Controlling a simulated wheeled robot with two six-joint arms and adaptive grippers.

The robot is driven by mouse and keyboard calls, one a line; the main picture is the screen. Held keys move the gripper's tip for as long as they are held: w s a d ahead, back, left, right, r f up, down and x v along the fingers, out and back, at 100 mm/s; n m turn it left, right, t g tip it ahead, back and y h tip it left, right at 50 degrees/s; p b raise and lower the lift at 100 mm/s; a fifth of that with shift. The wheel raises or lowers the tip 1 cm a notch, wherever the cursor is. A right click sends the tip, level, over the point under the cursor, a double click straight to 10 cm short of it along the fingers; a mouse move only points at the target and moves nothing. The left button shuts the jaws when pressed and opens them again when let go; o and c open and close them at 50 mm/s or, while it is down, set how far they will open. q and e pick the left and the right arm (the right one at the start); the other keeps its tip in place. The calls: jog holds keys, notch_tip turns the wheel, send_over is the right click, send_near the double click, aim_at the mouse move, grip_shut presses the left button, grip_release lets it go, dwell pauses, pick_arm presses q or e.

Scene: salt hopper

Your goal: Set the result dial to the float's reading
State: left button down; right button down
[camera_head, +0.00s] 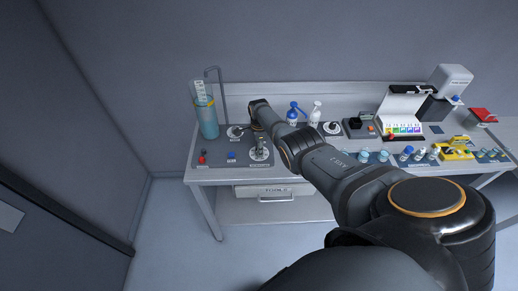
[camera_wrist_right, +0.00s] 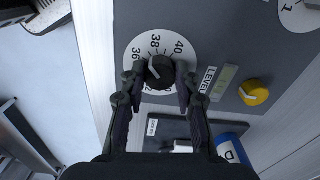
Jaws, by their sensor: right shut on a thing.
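The result dial (camera_wrist_right: 136,46) is a white disc with numbers 36, 38 and 40 showing in the right wrist view. Its black knob (camera_wrist_right: 161,72) sits between my right gripper's (camera_wrist_right: 157,88) fingers, which are shut on it. A pale pointer mark on the knob points up-left, roughly between 36 and 38. Fingers hide the lower scale. In the head view my right gripper (camera_head: 246,127) is at the dial at the bench's left end. The float (camera_head: 200,91), with a white scale, stands in a tall cylinder (camera_head: 208,125) of blue liquid; its reading is too small to tell. My left gripper is not in view.
A yellow knob (camera_wrist_right: 254,92) and LEVEL strip (camera_wrist_right: 224,82) are right of the dial. A red knob (camera_head: 202,157) and blue button (camera_head: 231,155) are in front.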

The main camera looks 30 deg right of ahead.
jog(key=c, duration=1)
grip_release()
jog(key=shift+r, duration=0.1)
notch_tip(320, 180, up, 12)
jog(key=shift+f, duration=0.1)
